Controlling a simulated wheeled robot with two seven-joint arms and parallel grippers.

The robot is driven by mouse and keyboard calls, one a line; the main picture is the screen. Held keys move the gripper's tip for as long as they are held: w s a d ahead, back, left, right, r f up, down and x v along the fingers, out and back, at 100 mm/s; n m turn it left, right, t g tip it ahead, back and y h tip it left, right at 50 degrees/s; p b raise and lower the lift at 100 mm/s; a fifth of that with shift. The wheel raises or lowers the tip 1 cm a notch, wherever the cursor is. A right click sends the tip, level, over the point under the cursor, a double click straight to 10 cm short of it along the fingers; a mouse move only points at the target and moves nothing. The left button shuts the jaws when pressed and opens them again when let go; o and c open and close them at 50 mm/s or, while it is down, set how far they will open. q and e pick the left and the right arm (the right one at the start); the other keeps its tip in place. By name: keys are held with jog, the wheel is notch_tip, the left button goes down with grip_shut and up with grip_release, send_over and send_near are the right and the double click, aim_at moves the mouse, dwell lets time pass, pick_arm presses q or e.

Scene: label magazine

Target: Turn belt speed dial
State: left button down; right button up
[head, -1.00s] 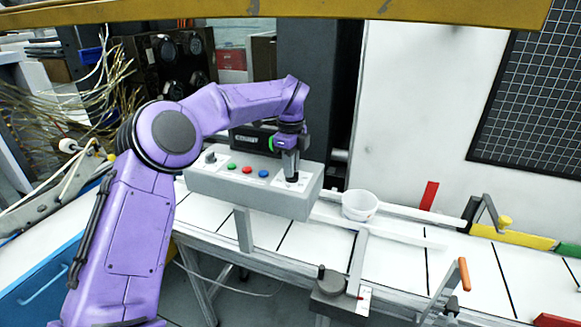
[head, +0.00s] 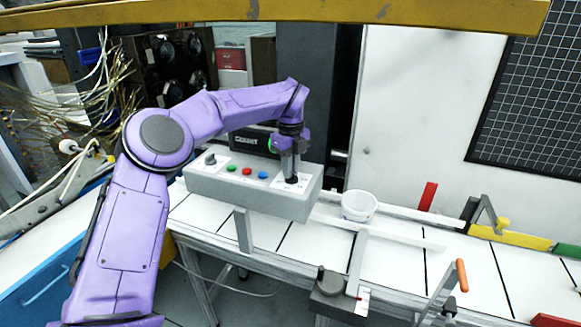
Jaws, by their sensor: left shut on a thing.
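The grey control box (head: 270,200) stands above the conveyor. Its top carries a dark knob (head: 211,158) at the left, green, red and blue buttons in a row, and a white-plated dial (head: 291,182) at the right end. My left gripper (head: 290,172) comes down from above over that right-hand dial and is shut on it. The fingers hide most of the dial, so its pointer setting cannot be read. My right gripper is not in view.
A dark display (head: 253,142) stands behind the box. A white tub (head: 359,206) sits on the conveyor to the right, near metal guide rails. A lever with an orange handle (head: 462,275) rises at the front right. A yellow beam (head: 280,10) crosses the top.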

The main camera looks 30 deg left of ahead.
pick_arm(q)
jog(key=c, duration=1.2)
grip_release()
jog(key=shift+o, duration=0.2)
jog(key=shift+r, duration=0.35)
notch_tip(320, 180, up, 10)
jog(key=shift+f, duration=0.15)
